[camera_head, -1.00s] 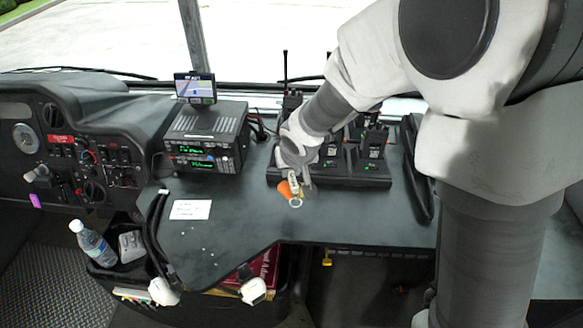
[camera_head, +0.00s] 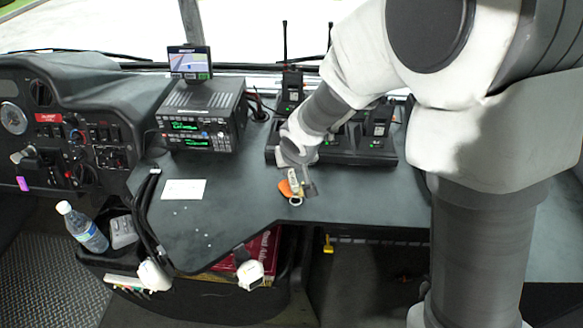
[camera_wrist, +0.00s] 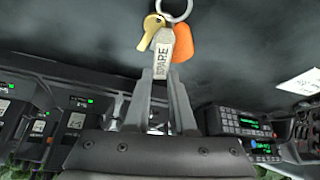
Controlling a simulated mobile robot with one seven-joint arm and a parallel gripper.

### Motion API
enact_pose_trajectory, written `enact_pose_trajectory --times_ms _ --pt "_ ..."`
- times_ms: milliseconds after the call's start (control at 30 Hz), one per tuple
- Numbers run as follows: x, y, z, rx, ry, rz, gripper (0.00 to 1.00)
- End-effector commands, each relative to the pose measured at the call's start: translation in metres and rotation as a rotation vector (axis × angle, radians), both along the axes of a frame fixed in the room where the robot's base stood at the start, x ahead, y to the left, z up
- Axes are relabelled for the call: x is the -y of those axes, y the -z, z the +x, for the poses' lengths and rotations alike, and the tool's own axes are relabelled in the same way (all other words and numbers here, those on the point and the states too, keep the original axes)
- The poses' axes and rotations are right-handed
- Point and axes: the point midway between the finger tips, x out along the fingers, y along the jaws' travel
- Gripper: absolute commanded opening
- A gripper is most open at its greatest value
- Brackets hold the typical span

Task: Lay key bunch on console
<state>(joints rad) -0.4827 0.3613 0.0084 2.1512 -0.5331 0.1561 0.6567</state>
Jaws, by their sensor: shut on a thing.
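The key bunch (camera_head: 288,188) has an orange tag, a grey tag and a metal ring. In the wrist view the key bunch (camera_wrist: 163,48) shows a brass key and the word SPARE on the grey tag. My gripper (camera_head: 303,182) is shut on the grey tag. In the wrist view the fingertips of my gripper (camera_wrist: 160,74) meet at the tag's end. The bunch is over the dark console (camera_head: 235,215), close to its surface; I cannot tell whether it touches.
A radio unit (camera_head: 203,118) with a small screen (camera_head: 190,62) stands at the back left. A charger rack (camera_head: 345,152) with handheld radios is behind my gripper. A white card (camera_head: 184,189) lies on the console. A bottle (camera_head: 82,227) stands lower left.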

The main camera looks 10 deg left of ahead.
Motion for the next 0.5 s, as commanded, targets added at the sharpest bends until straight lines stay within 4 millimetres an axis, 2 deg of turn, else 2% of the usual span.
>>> enact_pose_trajectory --times_ms 267,300,467,500 --pt "-0.0001 0.0003 0.0003 0.001 0.001 0.001 0.00" --pt "-0.0001 0.0003 0.0003 0.001 0.001 0.001 0.28" --pt "-0.0001 0.0004 0.0002 0.001 0.001 0.001 0.57" --pt "-0.0001 0.0004 0.0002 0.001 0.001 0.001 0.58"
